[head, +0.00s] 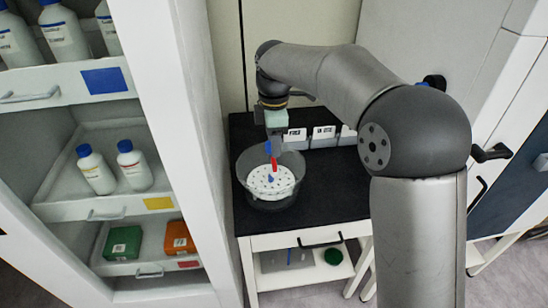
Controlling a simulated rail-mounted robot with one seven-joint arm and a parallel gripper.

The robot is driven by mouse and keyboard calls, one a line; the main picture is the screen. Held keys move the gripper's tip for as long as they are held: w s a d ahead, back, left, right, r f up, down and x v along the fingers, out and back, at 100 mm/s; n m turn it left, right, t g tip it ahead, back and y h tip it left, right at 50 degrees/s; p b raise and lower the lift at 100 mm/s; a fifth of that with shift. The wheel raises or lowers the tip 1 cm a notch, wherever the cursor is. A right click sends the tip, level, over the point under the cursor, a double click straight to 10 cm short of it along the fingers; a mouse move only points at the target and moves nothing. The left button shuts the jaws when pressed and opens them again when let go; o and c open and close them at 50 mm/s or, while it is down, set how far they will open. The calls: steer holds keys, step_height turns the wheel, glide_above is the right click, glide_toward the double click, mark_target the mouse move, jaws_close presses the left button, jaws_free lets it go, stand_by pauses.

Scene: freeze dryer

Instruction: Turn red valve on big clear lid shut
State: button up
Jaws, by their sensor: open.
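The big clear lid (245,172) is a round, see-through bowl shape standing on the black bench top at the left. A white dotted disc (258,184) shows inside or through it. The small red valve (274,164) stands out above the disc, near the middle of the lid. My gripper (272,146) points down from above, just over the red valve, with its jaws open. A blue piece shows beside the fingertips. Whether the fingers touch the valve or stand around it is too small to tell. The valve's exact angle is also hard to read.
Several small labelled white boxes (323,136) stand behind the lid on the black bench top (335,185). The bench is clear to the lid's right. An open shelf cabinet (187,150) with bottles stands close on the left, and a grey-white cabinet (425,45) on the right.

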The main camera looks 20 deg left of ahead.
mark_target(274, 162)
step_height(274, 162, down, 6)
steer(key=shift+f, duration=0.15)
steer(key=shift+c, duration=0.4)
steer(key=c, duration=0.6)
